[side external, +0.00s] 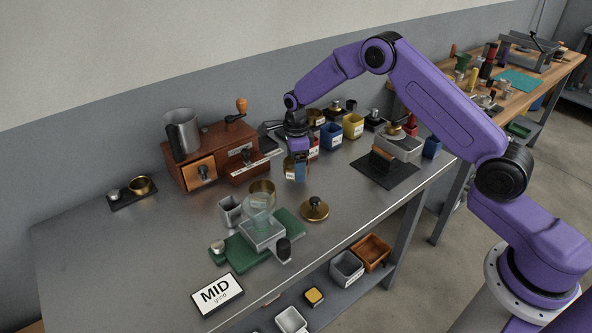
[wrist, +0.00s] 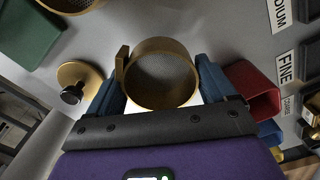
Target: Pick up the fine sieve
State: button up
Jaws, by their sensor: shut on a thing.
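A brass ring sieve with a fine-looking mesh, the fine sieve (wrist: 160,72), sits between the two blue fingers of my gripper (wrist: 160,92) in the wrist view. A small brass tab stands at its left side. In the side view the sieve (side external: 289,167) shows partly behind the fingers of my gripper (side external: 297,172), with a pale label on its wall. My gripper points down and is shut on it. I cannot tell whether the sieve touches the bench. A second brass sieve (side external: 262,188) stands to the lower left, near the glass-topped device.
A brass lid with black knob (side external: 315,209) lies nearby. Red (wrist: 250,88), blue (side external: 331,135) and yellow (side external: 353,125) bins stand behind. A wooden grinder box (side external: 213,155) is left, a green-based device (side external: 235,252) in front. Bare bench lies at the far left.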

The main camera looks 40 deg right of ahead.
jog(key=s+r, duration=1)
jog(key=s, duration=0.4)
jog(key=w+a+r+n, duration=0.1)
jog(key=a+r+n, duration=0.1)
jog(key=a, duration=0.8)
jog(key=a+r+n, duration=0.2)
jog(key=a+r, duration=0.3)
jog(key=a, duration=0.4)
jog(key=shift+w+a+r, duration=0.15)
jog(key=shift+w+a, duration=0.25)
jog(key=shift+f, duration=2.95)
jog(key=shift+f, duration=1.15)
jog(key=o, duration=0.9)
jog(key=shift+r, duration=0.1)
